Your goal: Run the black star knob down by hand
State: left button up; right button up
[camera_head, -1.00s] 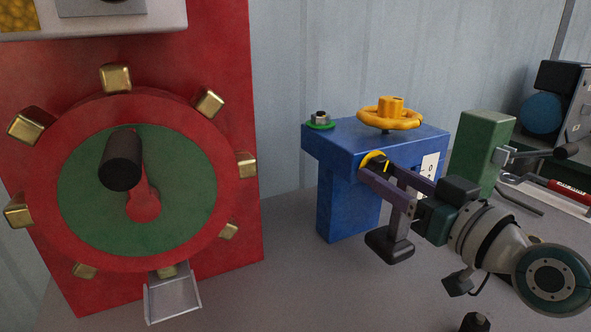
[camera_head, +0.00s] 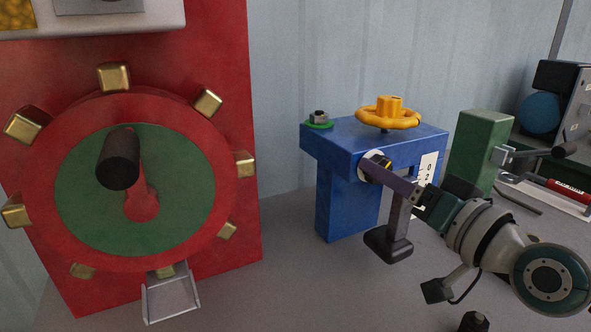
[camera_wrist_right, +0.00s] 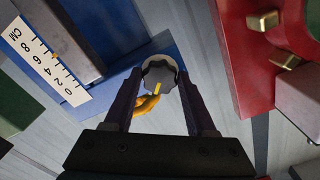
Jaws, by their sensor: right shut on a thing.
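The black star knob (camera_wrist_right: 160,76) is a dark lobed disc with a yellow mark, seated in front of a pale round collar. In the head view the knob (camera_head: 381,163) is on the blue stand (camera_head: 345,160), mostly hidden by my fingers. My right gripper (camera_wrist_right: 159,77) has one finger on each side of the knob and is shut on it. In the head view my right gripper (camera_head: 376,168) reaches in from the right, its near finger overlapping the far one. My left gripper is not in view.
A yellow handwheel (camera_head: 388,118) and a nut on a green washer (camera_head: 319,120) sit atop the stand. A centimetre scale (camera_head: 428,167) and a dark-footed post (camera_head: 389,243) are close to my fingers. A green block (camera_head: 480,150) stands right; a red crank wheel (camera_head: 94,105) left.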

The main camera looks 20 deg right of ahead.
jog(key=o, duration=1.4)
jog(key=shift+s+d+p, duration=0.2)
jog(key=shift+s+p, duration=0.15)
jog(key=shift+s, duration=2.15)
jog(key=shift+s+d+p, duration=0.2)
jog(key=shift+s+p, duration=0.1)
jog(key=shift+s, duration=2.15)
jog(key=shift+s, duration=0.1)
jog(key=s, duration=0.9)
jog(key=shift+s+d, duration=0.35)
